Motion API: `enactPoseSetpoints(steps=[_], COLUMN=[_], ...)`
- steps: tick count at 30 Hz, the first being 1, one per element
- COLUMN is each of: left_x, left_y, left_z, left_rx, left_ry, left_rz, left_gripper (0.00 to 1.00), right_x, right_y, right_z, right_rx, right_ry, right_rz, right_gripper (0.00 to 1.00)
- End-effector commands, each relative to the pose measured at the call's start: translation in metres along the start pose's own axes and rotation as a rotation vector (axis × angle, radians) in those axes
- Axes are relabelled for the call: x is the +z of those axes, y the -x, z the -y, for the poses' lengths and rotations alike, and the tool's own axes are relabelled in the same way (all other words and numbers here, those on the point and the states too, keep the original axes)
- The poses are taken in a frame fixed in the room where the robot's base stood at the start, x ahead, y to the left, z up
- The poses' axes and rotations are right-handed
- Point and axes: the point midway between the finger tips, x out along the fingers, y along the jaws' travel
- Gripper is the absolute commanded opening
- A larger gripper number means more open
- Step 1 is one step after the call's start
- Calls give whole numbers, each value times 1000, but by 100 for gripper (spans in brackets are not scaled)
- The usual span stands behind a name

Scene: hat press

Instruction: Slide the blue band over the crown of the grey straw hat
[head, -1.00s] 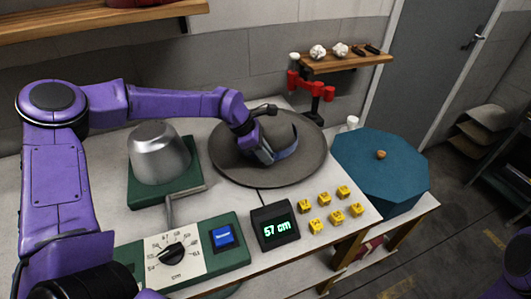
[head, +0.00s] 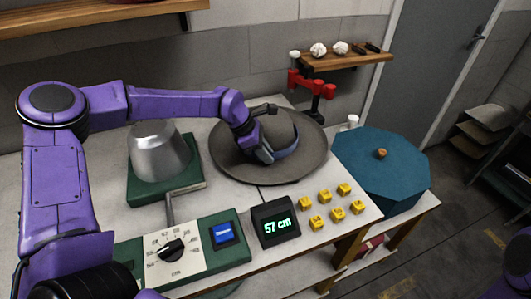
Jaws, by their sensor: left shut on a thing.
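The grey straw hat (head: 308,161) lies brim down on the white table, its rounded crown upward. The blue band (head: 287,151) shows as an arc around the right front of the crown, low down near the brim. The rest of the band is hidden by my left gripper and the crown. My left gripper (head: 264,155) is over the front left of the crown, pointing down, and is shut on the band. My right gripper is not in view; only a purple piece of my own body shows at the lower right.
A metal hat block (head: 158,152) on a green base stands left of the hat. In front are a dial panel (head: 190,262), a display reading 57 cm (head: 275,222) and several yellow blocks (head: 324,196). A blue octagonal box (head: 375,163) stands at the right.

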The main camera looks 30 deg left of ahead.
Motion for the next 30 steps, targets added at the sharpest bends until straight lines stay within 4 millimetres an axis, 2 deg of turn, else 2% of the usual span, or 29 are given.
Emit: enactPoseSetpoints(steps=[2, 3, 5, 6, 23, 26, 30], left_x=[-5, -5, -6, -6, -4, 3, 20], left_y=[-5, -5, -5, -5, -2, 8, 37], left_z=[3, 3, 3, 3, 0, -1, -1], left_rx=[-11, -12, -12, -11, -1, 1, 4], left_ry=[8, 8, 8, 8, 4, 2, 1], left_rz=[-9, -9, -10, -10, -7, -6, -5], left_gripper=[0, 28, 47, 51, 51, 51, 51], right_x=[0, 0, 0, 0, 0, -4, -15], right_y=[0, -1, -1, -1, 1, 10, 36], right_z=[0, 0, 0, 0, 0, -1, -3], right_rx=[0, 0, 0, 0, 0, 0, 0], right_ry=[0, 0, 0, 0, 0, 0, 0], right_rz=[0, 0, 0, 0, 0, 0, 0], right_gripper=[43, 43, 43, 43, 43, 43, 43])
